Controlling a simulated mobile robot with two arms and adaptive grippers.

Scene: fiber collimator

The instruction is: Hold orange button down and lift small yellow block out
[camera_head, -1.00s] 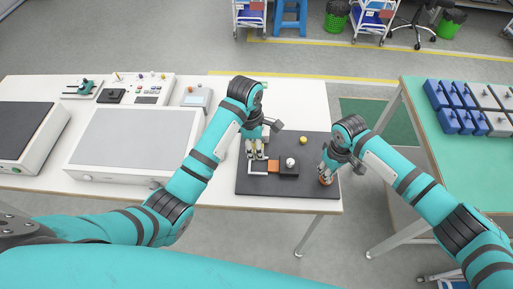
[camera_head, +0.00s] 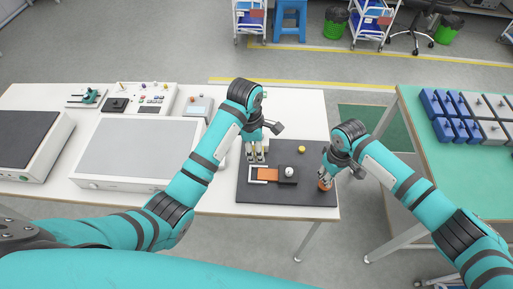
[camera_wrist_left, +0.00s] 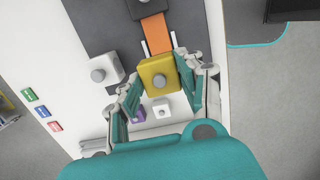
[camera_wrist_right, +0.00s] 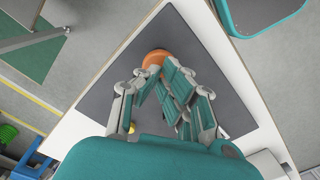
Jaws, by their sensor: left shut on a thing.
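The small yellow block (camera_wrist_left: 158,76), with a grey round knob, is between the fingers of my left gripper (camera_wrist_left: 158,84), which is shut on it. In the head view my left gripper (camera_head: 257,158) hangs over the left part of the dark mat, just behind the white-edged slot (camera_head: 255,175). An orange strip (camera_head: 267,174) shows in that slot. The orange button (camera_wrist_right: 155,57) stands at the mat's right edge, also in the head view (camera_head: 324,187). My right gripper (camera_wrist_right: 160,76) is shut, its fingertips at the button; how far it is pressed I cannot tell.
A black block with a white knob (camera_head: 289,171) and a yellow knob (camera_head: 301,149) are on the dark mat (camera_head: 300,198). A grey-topped device (camera_head: 140,150) stands left.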

